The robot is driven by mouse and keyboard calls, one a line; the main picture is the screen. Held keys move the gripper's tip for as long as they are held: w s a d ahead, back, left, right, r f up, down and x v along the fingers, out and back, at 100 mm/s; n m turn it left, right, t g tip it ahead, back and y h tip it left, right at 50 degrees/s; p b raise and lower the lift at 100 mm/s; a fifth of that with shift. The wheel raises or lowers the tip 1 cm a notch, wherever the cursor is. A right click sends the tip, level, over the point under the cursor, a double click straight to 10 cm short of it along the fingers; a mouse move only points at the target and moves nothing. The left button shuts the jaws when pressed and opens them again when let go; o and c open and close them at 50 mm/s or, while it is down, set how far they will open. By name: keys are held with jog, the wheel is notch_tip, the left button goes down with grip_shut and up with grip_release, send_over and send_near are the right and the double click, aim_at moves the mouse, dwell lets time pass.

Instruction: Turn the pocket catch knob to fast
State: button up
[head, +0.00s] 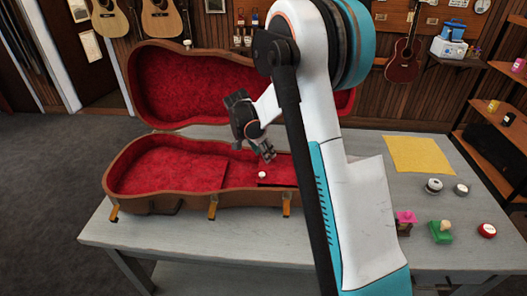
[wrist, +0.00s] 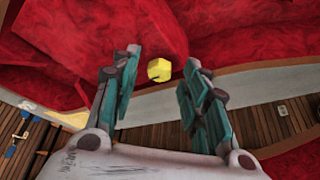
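An open guitar case (head: 160,203) with red lining lies on the grey table. A small pale knob (head: 262,175) sits inside it, by the dark edge of a red pocket panel. My gripper (head: 266,152) hangs over the case, just above and behind that knob in the picture. In the wrist view my gripper (wrist: 163,57) has its two teal fingers spread and empty. A yellow faceted knob (wrist: 159,70) with a dark mark shows between the fingers; I cannot tell whether they touch it. Whether it is the same knob is unclear. No setting label is readable.
The case's raised lid (head: 185,85) stands behind, with a small pale knob (head: 187,44) at its top edge. A yellow cloth (head: 418,155), a pink item (head: 405,218), a green item (head: 440,232) and several small round items lie to the right. The table's front left is clear.

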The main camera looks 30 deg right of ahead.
jog(key=v, duration=1.2)
jog(key=shift+d, duration=0.1)
jog(key=shift+r, duration=0.1)
jog(key=s+a+r+n+t+y, duration=0.15)
jog(key=s+a+r+n, duration=0.25)
jog(key=s, duration=0.4)
jog(key=s+a+r+n+t+y, duration=0.15)
jog(key=s+a+r+n, duration=0.25)
jog(key=s, duration=0.4)
jog(key=s+a+f+n+t, duration=0.1)
jog(key=s+a+n, duration=0.2)
jog(key=s, duration=0.4)
jog(key=s+a+f+n+t+y+b, duration=0.1)
jog(key=s+a+f+n+t, duration=0.1)
jog(key=s+n, duration=0.3)
jog(key=shift+s+a+f+y, duration=0.25)
jog(key=shift+s+a, duration=0.25)
jog(key=shift+s, duration=0.5)
